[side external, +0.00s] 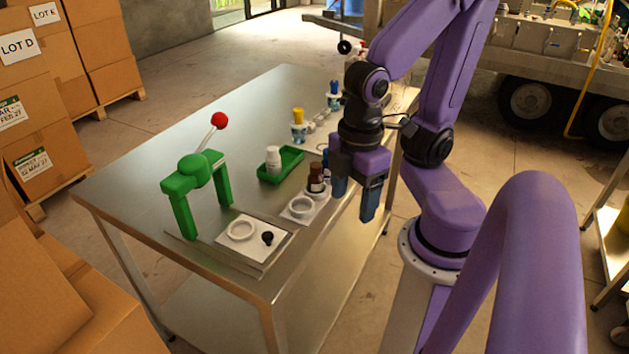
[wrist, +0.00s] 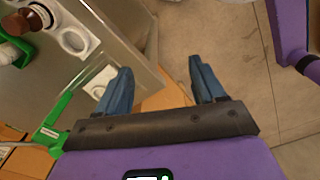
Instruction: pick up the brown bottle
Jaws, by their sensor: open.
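The brown bottle (side external: 316,178) stands upright near the right edge of the metal table, beside a white ring-shaped holder. In the wrist view the brown bottle (wrist: 22,21) is at the top left, cut by the frame edge. My gripper (side external: 354,200) has blue fingers and hangs just right of the bottle, at the table's edge. In the wrist view my gripper (wrist: 160,85) is open, with nothing between its fingers. The fingers are apart from the bottle.
A green tray (side external: 292,168) with a white bottle (side external: 273,159) is left of the brown bottle. A green press (side external: 197,185) with a red-knobbed lever stands at the table's left. A white plate (side external: 262,250) with a ring lies in front. Yellow- and blue-capped bottles stand farther back.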

